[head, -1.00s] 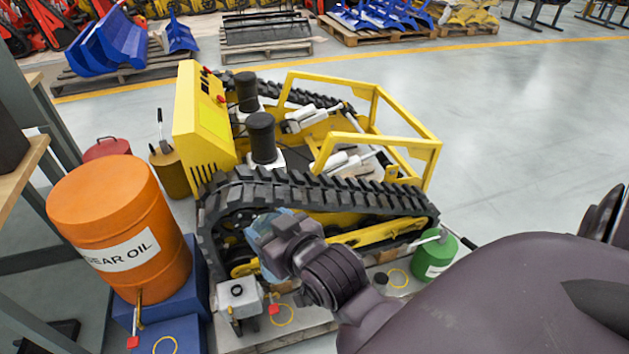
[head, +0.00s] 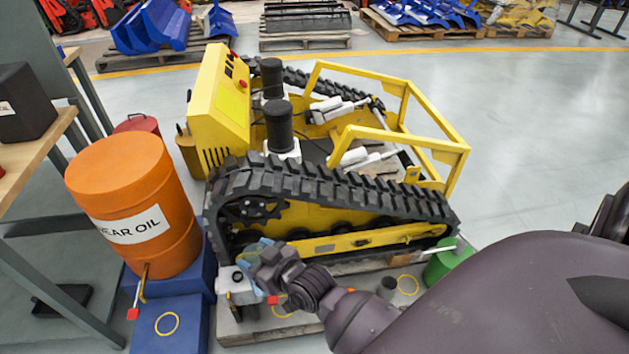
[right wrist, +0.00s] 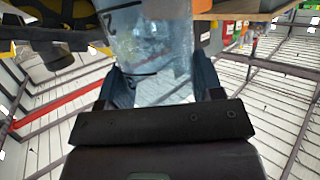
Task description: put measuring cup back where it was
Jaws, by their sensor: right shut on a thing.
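The measuring cup is a clear, bluish vessel; in the right wrist view the cup (right wrist: 150,50) sits between the two dark fingers of my right gripper (right wrist: 160,88), which is shut on it. In the head view the cup (head: 247,253) is partly hidden by my right gripper (head: 256,256). They are in front of the lower left end of the carrier's near track, close to a small grey-white box (head: 235,284). I cannot tell whether the cup touches anything below. Yellow rings mark the blue block (head: 167,324) and the pallet, beside the box and farther right. My left gripper is not seen.
The yellow tracked carrier (head: 222,100) stands on a low pallet (head: 245,335). An orange gear oil drum (head: 125,185) stands on blue blocks at left, with a red-tagged spout. A green can (head: 445,262) is right. A workbench (head: 38,155) edges the left. Floor at right is clear.

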